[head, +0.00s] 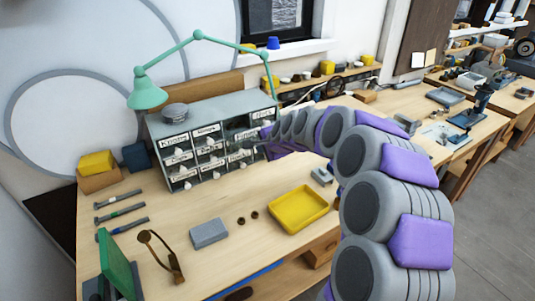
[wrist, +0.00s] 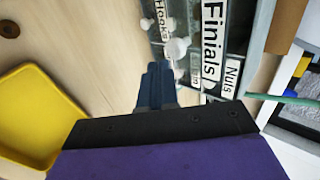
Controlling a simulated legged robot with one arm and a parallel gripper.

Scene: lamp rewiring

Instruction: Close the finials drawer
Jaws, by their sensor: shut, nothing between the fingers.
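The grey cabinet of small labelled drawers (head: 205,112) stands on the bench against the wall. The Finials drawer (wrist: 213,40) shows its label large in the wrist view, nearer than the neighbouring labels, so it seems to stand out from the cabinet; how far I cannot tell. A white knob (wrist: 178,48) is just beyond my fingertips. My gripper (wrist: 155,75) is shut and empty, in front of the drawer fronts. In the head view my arm reaches to the cabinet's right side and partly hides the right column of drawers.
A yellow tray (head: 299,209) lies on the bench in front, with a grey box (head: 209,233) to its left. A green lamp (head: 147,92) stands over the cabinet, which bears a grey round item (head: 175,111). Bare bench lies between cabinet and tray.

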